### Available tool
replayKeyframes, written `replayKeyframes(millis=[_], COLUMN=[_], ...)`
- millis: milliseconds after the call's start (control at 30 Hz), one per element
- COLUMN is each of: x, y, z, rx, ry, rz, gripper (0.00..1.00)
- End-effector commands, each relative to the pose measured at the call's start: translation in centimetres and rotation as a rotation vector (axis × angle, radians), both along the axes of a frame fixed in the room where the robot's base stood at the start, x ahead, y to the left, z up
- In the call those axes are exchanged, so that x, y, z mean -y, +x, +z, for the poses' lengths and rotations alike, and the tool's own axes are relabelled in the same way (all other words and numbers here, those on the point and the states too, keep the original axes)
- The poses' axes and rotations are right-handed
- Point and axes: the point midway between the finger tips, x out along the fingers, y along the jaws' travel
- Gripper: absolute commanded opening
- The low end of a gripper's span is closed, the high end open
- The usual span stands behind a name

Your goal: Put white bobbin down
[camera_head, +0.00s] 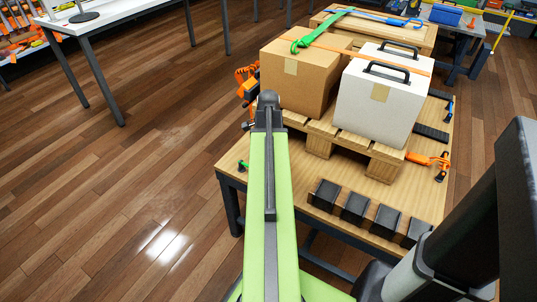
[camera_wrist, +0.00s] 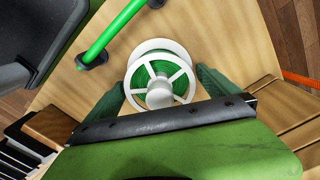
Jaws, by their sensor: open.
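The white bobbin (camera_wrist: 177,59), wound with green, sits on pale wood in the wrist view, its spoked flange facing the camera. My gripper (camera_wrist: 162,84) is open, with one green finger on each side of the bobbin. The right finger is close to the rim; I cannot tell whether either finger touches it. The bobbin's lower edge is close to the dark bar of my gripper. In the head view my arm hides the bobbin and the gripper.
A green tube-like piece (camera_wrist: 118,32) with black ends lies beside the bobbin. In the head view, a cardboard box (camera_head: 290,85) and a white case (camera_head: 365,110) stand on a pallet (camera_head: 319,145) on the wooden table (camera_head: 290,183). Several black blocks (camera_head: 355,208) line its front.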

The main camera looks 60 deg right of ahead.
Motion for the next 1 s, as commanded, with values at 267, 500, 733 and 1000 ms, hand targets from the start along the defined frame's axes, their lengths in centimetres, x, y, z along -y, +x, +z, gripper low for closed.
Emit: replayKeyframes(millis=[267,500,733,1000], x=[0.0,0.0,0.0,0.0], y=[0.0,-0.1,-0.1,-0.1], z=[5.3,10.5,12.1,11.9], rx=[0.000,0.000,0.000,0.000], ry=[0.000,0.000,0.000,0.000], rz=[-0.001,-0.001,-0.002,0.000], gripper=[1.00,1.00,1.00,1.00])
